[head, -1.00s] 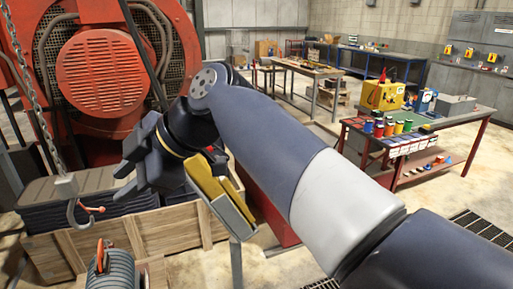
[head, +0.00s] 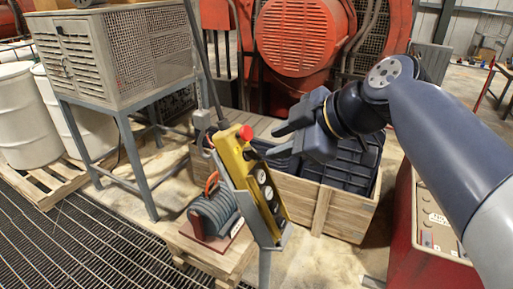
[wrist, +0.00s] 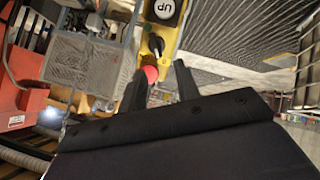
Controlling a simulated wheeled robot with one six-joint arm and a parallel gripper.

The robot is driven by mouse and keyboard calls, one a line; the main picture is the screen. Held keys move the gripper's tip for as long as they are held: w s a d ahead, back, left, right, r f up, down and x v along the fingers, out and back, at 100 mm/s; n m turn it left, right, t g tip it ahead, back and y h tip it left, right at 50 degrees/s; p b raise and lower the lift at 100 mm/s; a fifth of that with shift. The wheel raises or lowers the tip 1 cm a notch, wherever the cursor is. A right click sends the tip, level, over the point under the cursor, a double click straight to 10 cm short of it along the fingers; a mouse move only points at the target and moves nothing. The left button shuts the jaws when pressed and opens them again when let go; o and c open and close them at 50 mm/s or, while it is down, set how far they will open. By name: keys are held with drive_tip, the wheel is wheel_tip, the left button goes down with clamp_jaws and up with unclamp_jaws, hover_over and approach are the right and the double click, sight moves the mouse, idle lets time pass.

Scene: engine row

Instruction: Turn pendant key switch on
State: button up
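The yellow pendant (head: 232,160) sits tilted in a grey holder on a post in the head view, with a red button (head: 246,132) at its top and several round buttons down its face. A black switch knob (head: 250,154) sits just below the red button; in the wrist view the knob (wrist: 156,44) lies between the white UP button (wrist: 165,9) and the red button (wrist: 151,74). My gripper (head: 278,140) is open and empty, just right of the pendant's upper end, its fingers pointing at it. In the wrist view my gripper (wrist: 160,82) shows both fingers apart. Contact cannot be told.
A wooden crate (head: 318,205) with dark contents stands behind the pendant. A mesh cabinet (head: 118,50) on legs stands further left. A red cabinet (head: 430,225) is at right, near my arm.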

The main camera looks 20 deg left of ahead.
sight(256, 151)
drive_tip(key=x, duration=0.2)
drive_tip(key=p+x, duration=0.1)
drive_tip(key=x, duration=0.4)
drive_tip(key=shift+w+f, duration=0.2)
drive_tip(key=shift+w, duration=0.2)
drive_tip(key=shift+c, duration=0.3)
clamp_jaws()
